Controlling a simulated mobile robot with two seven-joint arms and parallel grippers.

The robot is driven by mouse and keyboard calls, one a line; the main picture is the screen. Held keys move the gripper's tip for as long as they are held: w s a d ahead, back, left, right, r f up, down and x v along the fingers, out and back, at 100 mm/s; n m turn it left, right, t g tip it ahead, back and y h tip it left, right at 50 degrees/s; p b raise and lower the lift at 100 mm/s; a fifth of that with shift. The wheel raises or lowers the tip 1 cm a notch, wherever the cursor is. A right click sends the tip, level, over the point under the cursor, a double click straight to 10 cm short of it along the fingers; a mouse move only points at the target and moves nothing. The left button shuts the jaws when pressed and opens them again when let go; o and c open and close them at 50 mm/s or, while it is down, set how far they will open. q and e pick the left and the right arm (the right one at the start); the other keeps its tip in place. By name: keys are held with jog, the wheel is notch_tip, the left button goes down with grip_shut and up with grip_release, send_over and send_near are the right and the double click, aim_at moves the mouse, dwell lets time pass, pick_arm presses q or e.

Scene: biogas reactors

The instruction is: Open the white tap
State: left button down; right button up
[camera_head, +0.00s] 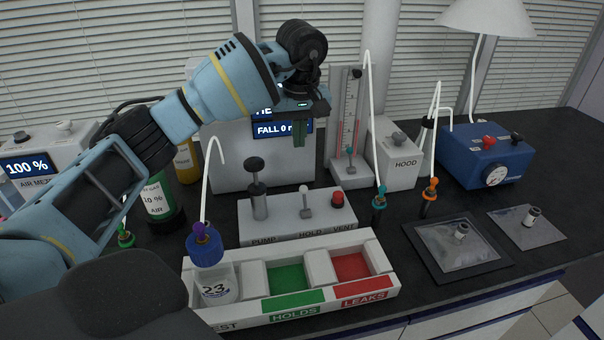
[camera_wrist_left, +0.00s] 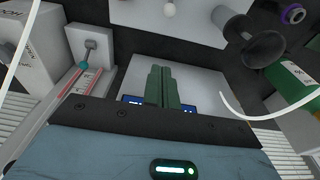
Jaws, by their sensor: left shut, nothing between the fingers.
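The pale tap (camera_head: 306,203) stands in the middle of the white control box (camera_head: 262,222), above the word HOLD, between the black pump plunger (camera_head: 257,180) and the red vent knob (camera_head: 337,199). In the wrist view, a pale knob (camera_wrist_left: 169,8) at the top edge looks like this tap. My left gripper (camera_head: 299,133) reaches in from the left, above and behind the box. Its green fingers (camera_wrist_left: 164,86) are shut and empty, pointing down in front of the display unit (camera_head: 230,160), clear of the tap. My right gripper is not in view.
A tray (camera_head: 203,316) in front holds a blue-capped bottle (camera_head: 214,266) beside green and red compartments. A gauge stand (camera_head: 349,110), the hood box (camera_head: 396,155) and hanging white tubes stand to the right.

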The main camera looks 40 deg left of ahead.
aim_at(305, 200)
pick_arm(q)
jog(key=f, duration=0.3)
jog(key=f+p, duration=0.1)
jog(key=f, duration=0.2)
jog(key=s+d+f, duration=0.1)
jog(key=f, duration=0.2)
jog(key=shift+d, duration=0.1)
jog(key=shift+s+d+p, duration=0.3)
jog(key=shift+d, duration=0.05)
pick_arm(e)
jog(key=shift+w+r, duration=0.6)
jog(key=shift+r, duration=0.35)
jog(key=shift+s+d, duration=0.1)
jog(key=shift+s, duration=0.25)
